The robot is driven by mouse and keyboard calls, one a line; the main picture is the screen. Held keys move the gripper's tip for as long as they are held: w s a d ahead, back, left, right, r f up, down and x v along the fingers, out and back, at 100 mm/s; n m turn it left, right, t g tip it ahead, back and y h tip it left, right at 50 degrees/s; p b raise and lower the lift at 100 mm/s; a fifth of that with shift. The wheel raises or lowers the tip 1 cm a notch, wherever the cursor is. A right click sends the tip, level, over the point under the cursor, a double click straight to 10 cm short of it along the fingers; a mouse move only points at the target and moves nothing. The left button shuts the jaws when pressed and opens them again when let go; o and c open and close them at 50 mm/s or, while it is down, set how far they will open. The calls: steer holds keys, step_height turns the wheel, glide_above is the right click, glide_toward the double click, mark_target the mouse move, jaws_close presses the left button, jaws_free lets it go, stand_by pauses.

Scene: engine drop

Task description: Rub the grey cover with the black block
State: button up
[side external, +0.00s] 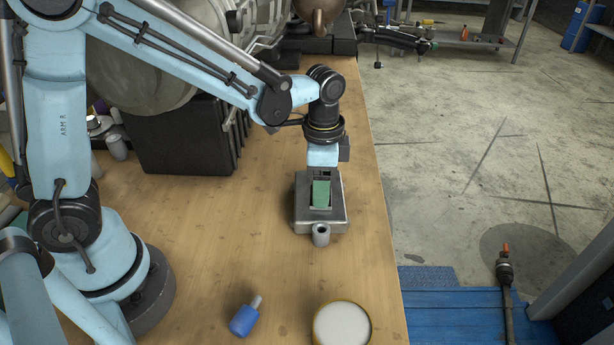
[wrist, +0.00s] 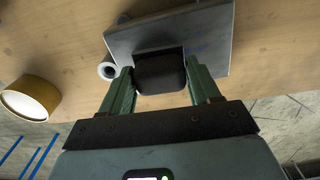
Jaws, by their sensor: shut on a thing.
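The grey cover (side external: 334,217) is a flat metal box-like part lying on the wooden table, with a short round tube at its near edge. In the wrist view the grey cover (wrist: 213,40) is a tilted plate at the top. My gripper (side external: 320,197) points down over the cover. In the wrist view its green fingers are shut on the black block (wrist: 160,74), which sits between the fingertips over the cover. The block looks against or very close to the cover's face; I cannot tell if they touch. In the side view a green finger mostly hides the block.
A blue bottle (side external: 243,320) lies near the front, and a round yellow-rimmed tin (side external: 370,325) with a pale top stands beside it. A black ribbed case (side external: 180,140) and a large engine are behind. The table's right edge is close; wood around the cover is clear.

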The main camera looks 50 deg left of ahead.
steer(key=shift+w+a+f, duration=0.15)
steer(key=shift+w+a, duration=1.2)
steer(key=shift+a, duration=0.2)
steer(key=shift+r, duration=0.55)
steer(key=shift+w+a, duration=0.55)
steer(key=shift+a, duration=0.1)
steer(key=shift+f, duration=0.45)
steer(key=shift+s+d, duration=0.1)
steer(key=shift+s+d+r, duration=0.1)
steer(key=shift+s+d, duration=0.35)
steer(key=shift+d, duration=0.05)
steer(key=shift+s+d+f, duration=0.2)
steer(key=shift+s+d, duration=0.85)
steer(key=shift+d, duration=0.1)
